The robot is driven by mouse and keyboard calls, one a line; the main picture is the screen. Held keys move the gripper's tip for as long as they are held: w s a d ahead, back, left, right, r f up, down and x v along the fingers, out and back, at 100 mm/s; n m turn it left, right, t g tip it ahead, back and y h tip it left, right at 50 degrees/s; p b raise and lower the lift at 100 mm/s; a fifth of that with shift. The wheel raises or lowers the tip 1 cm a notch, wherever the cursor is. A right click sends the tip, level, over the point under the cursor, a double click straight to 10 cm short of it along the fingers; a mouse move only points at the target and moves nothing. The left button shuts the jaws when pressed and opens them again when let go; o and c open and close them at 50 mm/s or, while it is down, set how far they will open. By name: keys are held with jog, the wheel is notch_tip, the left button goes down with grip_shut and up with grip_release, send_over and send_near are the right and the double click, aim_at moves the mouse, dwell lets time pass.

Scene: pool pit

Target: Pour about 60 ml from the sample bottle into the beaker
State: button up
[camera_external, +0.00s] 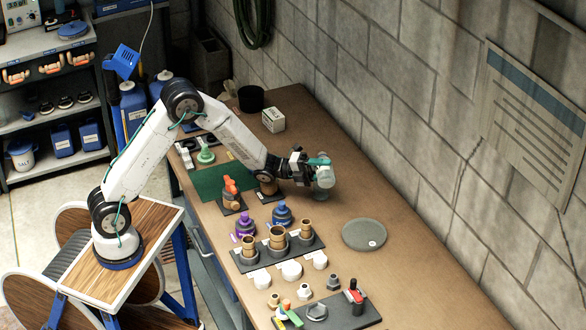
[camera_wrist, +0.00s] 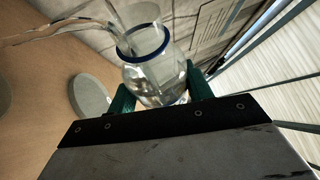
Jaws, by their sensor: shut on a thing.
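My gripper (camera_external: 316,163) is shut on the clear sample bottle (camera_external: 325,179), above the brown bench on its wall side. In the wrist view the bottle (camera_wrist: 168,78) sits between the green fingers of my gripper (camera_wrist: 160,100), with a blue ring around its neck and clear liquid inside. A clear, glassy streak (camera_wrist: 60,30) runs from near its mouth to the left edge of the picture; it looks like liquid, but I cannot be sure. I cannot make out the beaker for certain in either view. The bottle's exact tilt is hard to tell.
A round grey disc (camera_external: 364,234) lies on the bench (camera_external: 420,290); it also shows in the wrist view (camera_wrist: 90,97). A dark rack (camera_external: 285,255) with brown cups, purple and blue bottles, and a small white box (camera_external: 273,119) stand nearby. A block wall (camera_external: 400,100) borders the bench.

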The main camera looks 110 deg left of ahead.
aim_at(325, 183)
jog(key=shift+w+d, duration=0.2)
jog(key=shift+d, duration=0.4)
jog(key=shift+r, duration=0.1)
jog(key=shift+d+r+n, duration=0.1)
jog(key=shift+r+n, duration=0.1)
jog(key=shift+n, duration=0.4)
dwell(0.5)
jog(key=shift+w+d+r+n+t+y, duration=0.2)
jog(key=shift+n+t+y, duration=0.1)
jog(key=shift+y, duration=0.1)
dwell(0.5)
jog(key=shift+f, duration=0.1)
jog(key=f+m, duration=0.1)
jog(key=f+m+g+h, duration=0.1)
jog(key=m, duration=0.1)
jog(key=d+f+m+g, duration=0.1)
jog(key=m, duration=0.1)
jog(key=shift+w+h, duration=0.25)
jog(key=shift+h, duration=0.15)
jog(key=shift+s+a+f+m+g, duration=0.15)
jog(key=shift+f+m+g, duration=0.3)
jog(key=shift+m, duration=0.45)
dwell(0.5)
